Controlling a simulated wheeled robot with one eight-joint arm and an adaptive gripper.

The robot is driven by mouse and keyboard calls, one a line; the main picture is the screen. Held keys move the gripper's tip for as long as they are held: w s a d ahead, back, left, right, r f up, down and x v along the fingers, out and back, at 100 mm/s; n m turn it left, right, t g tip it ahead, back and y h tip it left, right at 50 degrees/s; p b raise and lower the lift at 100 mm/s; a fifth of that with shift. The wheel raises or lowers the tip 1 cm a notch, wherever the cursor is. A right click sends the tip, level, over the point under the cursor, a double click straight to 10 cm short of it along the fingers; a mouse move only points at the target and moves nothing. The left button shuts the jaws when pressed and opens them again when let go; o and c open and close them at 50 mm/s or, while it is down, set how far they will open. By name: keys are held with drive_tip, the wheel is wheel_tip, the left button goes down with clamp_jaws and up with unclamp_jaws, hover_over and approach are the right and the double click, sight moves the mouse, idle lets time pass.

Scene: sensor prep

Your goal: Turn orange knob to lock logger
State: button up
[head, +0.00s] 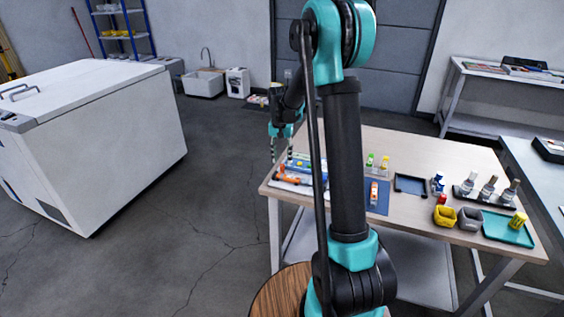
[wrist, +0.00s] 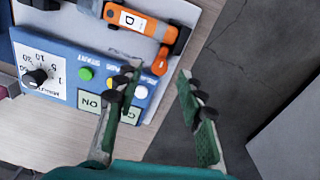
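The orange logger (wrist: 140,22), labelled "D", lies across the top of the wrist view on a light grey plate. The orange knob (wrist: 160,65) sticks out near its right end. My gripper (wrist: 158,72) is open and empty, with its green-padded fingers spread to either side of the knob in the picture. I cannot tell whether either finger touches it. In the head view my gripper (head: 281,148) points down over the table's left corner, above the orange logger (head: 289,179).
A blue panel (wrist: 58,52) with a black dial and coloured buttons lies beside the logger. Another orange device (head: 374,192) lies on a blue mat. A dark tray (head: 410,185), yellow bin (head: 444,216) and bottles (head: 489,187) stand right.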

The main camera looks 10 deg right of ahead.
sight(281, 165)
wheel_tip(281, 165, up, 10)
drive_tip(key=shift+a+f, duration=0.15)
idle(0.3)
drive_tip(key=s+d+f+n+t, duration=0.1)
drive_tip(key=s+f, duration=0.2)
drive_tip(key=s, duration=0.7)
drive_tip(key=s+d+f+n+t, duration=0.2)
drive_tip(key=s+f, duration=0.1)
drive_tip(key=s, duration=0.7)
drive_tip(key=s+d+f+n+t, duration=0.1)
drive_tip(key=s+f, duration=0.3)
drive_tip(key=s, duration=0.7)
drive_tip(key=shift+d, duration=0.3)
